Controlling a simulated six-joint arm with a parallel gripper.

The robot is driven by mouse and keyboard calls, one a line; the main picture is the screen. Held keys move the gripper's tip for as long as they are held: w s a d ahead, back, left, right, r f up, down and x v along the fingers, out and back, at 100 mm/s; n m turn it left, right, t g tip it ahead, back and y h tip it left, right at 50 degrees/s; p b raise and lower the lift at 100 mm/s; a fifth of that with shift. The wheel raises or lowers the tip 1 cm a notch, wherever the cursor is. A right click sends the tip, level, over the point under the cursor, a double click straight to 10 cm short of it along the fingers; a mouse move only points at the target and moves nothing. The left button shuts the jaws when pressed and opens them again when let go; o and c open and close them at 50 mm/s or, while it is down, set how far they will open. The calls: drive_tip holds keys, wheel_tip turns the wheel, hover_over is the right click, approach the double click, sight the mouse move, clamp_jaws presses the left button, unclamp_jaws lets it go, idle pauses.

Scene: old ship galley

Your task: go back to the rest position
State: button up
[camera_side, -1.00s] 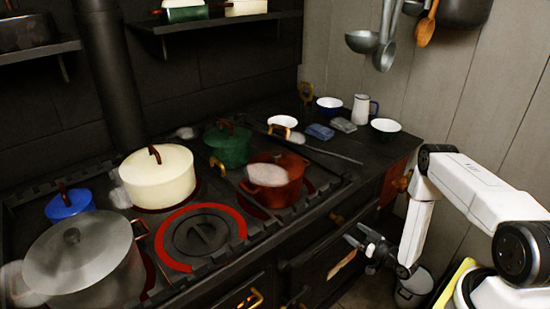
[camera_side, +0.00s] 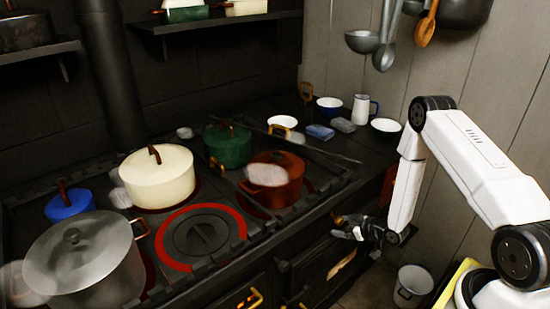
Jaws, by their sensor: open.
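My gripper (camera_side: 340,227) is in front of the dark stove, at the right of centre, near the oven door. Its jaws point left, stand open, and nothing shows between them. My white arm rises from the wrist to an elbow and runs down to the lower right. The gripper is apart from the pots on the stove top.
The stove (camera_side: 258,238) carries a grey pot (camera_side: 85,260), a cream pot (camera_side: 158,180), a blue pot (camera_side: 70,204), a green pot (camera_side: 228,146) and a red pot (camera_side: 274,190). A bucket (camera_side: 411,286) is on the floor.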

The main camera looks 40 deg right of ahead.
drive_tip(key=s+a+r+m+g, duration=0.1)
drive_tip(key=s+a+r+g, duration=0.2)
drive_tip(key=r, duration=0.5)
drive_tip(key=s+a+r+m+g, duration=0.1)
drive_tip(key=s+a+r+g, duration=0.2)
drive_tip(key=s+a+r, duration=0.2)
drive_tip(key=s+a+r+m+g+h, duration=0.1)
drive_tip(key=s+a+r+g, duration=0.2)
drive_tip(key=a+r, duration=0.4)
wheel_tip(320, 180, up, 4)
drive_tip(key=shift+s+a+f+g, duration=0.15)
drive_tip(key=shift+s+g, duration=0.25)
drive_tip(key=shift+s, duration=0.5)
idle(0.5)
